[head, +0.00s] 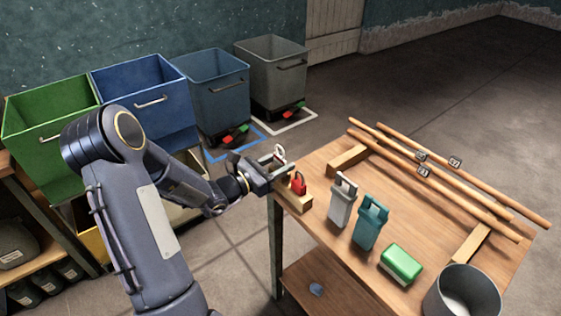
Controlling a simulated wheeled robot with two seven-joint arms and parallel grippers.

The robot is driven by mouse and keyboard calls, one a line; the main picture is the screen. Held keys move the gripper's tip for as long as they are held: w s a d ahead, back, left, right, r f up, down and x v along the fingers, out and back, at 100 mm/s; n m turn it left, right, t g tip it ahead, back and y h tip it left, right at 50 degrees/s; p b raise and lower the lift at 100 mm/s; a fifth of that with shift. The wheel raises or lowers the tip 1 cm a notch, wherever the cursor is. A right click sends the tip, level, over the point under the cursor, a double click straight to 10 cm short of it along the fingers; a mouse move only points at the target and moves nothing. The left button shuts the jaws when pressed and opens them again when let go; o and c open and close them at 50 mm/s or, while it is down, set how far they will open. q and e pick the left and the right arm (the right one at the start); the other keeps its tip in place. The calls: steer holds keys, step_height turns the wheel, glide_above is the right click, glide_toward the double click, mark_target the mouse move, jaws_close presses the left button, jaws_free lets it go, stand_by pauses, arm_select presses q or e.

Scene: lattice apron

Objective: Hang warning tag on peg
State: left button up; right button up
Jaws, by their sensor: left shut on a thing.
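My left gripper (272,166) reaches in from the left to the near-left corner of the wooden table (333,256). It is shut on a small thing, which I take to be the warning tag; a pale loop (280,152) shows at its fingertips. The fingers hide most of it. A red padlock-like piece (298,184) stands upright on a small wooden block (295,200), just right of the gripper. I cannot make out a peg clearly. My right gripper is not in view.
A grey clip-like holder (342,200), a teal one (370,223), a green box (401,263) and a metal bucket (463,296) stand along the table. Long wooden poles (430,176) with small numbered tags lie on supports behind. Several bins (147,98) line the wall.

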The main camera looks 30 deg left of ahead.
arm_select(q)
steer(key=shift+r, duration=0.15)
stand_by(0.4)
steer(key=shift+r+p, duration=1.5)
steer(key=shift+r, duration=0.35)
steer(key=shift+s, duration=0.1)
steer(key=v, duration=0.7)
steer(key=shift+s+a, duration=0.2)
steer(key=shift+s, duration=0.15)
